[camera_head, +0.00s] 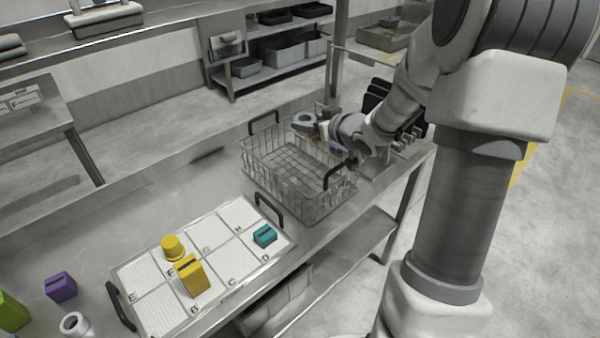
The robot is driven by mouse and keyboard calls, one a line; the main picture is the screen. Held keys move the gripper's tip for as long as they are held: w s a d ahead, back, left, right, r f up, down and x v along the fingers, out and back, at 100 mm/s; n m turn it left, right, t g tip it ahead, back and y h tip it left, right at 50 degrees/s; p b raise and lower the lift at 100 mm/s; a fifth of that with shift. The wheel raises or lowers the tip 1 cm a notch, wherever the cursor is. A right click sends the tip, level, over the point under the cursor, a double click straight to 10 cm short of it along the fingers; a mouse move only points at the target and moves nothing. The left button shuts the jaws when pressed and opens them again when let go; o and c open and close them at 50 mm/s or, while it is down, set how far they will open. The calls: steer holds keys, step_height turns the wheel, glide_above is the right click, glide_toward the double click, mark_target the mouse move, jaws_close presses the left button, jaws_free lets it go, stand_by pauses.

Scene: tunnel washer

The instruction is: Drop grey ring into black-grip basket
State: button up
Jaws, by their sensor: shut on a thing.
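The wire basket (262,177) with two black grips stands on the steel table, and its inside looks empty. The grey ring (303,118) is held above the basket's far side, clear of the basket floor. My gripper (311,122) is shut on the ring, with the arm reaching in from the right. The fingertips are small here and partly hidden by the ring and the wrist.
A lettered tray (215,262) with black handles holds a yellow cup (173,247), a yellow block (191,276) and a teal block (265,236). A purple block (60,287), a green block (12,312) and a pale ring-ended piece (74,324) lie at lower left. Black upright plates stand behind my arm.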

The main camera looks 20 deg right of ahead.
steer(key=shift+f+b, duration=1)
steer(key=shift+f, duration=0.45)
steer(key=o, duration=1.3)
steer(key=shift+c, duration=0.2)
steer(key=shift+r, duration=0.1)
steer(key=p+v, duration=0.5)
steer(key=v, duration=1.2)
steer(key=shift+r, duration=0.15)
